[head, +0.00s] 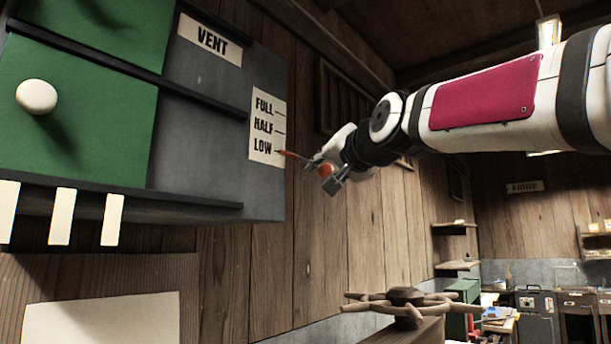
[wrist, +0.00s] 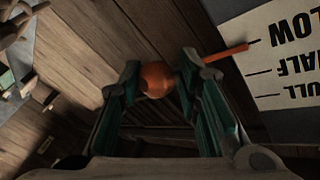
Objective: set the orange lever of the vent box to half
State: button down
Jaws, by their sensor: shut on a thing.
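The vent box (head: 210,82) is a dark grey box on the wall with a VENT label (head: 209,40). Its scale plate (head: 267,127) reads FULL, HALF and LOW from top to bottom, with a line beside each word. The orange lever's round knob (head: 325,170) sits at the right side of the box, and its thin pointer (head: 293,154) points at the LOW line. My gripper (head: 328,174) is shut on the knob. In the wrist view the knob (wrist: 156,79) is between the two fingers, and the pointer (wrist: 226,53) reaches to the LOW mark.
A green panel (head: 84,110) with a white round knob (head: 37,96) fills the box's left part. Pale strips (head: 62,216) hang below it. A handwheel (head: 405,300) stands below my arm. Open room lies right of the box, before the plank wall.

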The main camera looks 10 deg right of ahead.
jog(key=shift+d+f, duration=0.1)
jog(key=shift+d, duration=0.1)
notch_tip(320, 180, up, 9)
jog(key=s+d+n+g+h+p, duration=0.1)
jog(key=g+p, duration=0.2)
jog(key=p, duration=0.8)
jog(key=shift+s+d+n+g+p, duration=0.3)
jog(key=shift+s+n, duration=0.1)
jog(key=shift+f, duration=0.1)
jog(key=shift+a, duration=0.1)
